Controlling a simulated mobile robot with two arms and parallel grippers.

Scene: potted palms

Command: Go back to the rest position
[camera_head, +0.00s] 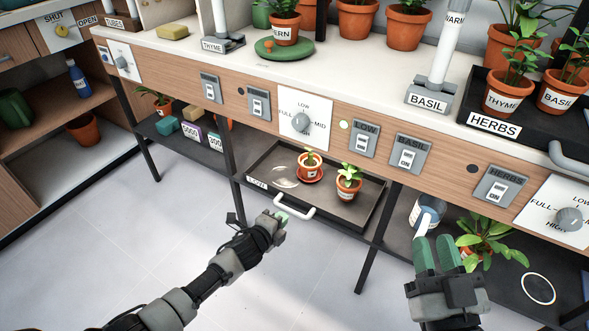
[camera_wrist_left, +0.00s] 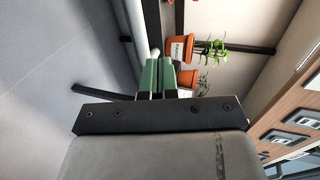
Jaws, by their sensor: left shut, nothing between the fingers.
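My left gripper (camera_head: 281,216) is shut and empty, low in front of the pulled-out black tray (camera_head: 336,217). Its fingertips are close to the left end of the tray's white handle (camera_head: 297,213); I cannot tell whether they touch. In the left wrist view the green fingers (camera_wrist_left: 165,75) are together, with a pale end of the handle just beyond them. My right gripper (camera_head: 435,246) is at the lower right, its green fingers pointing up and side by side, with nothing seen between them.
A leafy plant (camera_head: 485,238) and a blue-and-white container (camera_head: 432,207) are near my right gripper. The bench front (camera_head: 255,105) carries switches. Table legs stand nearby; the floor (camera_head: 130,240) at left is clear.

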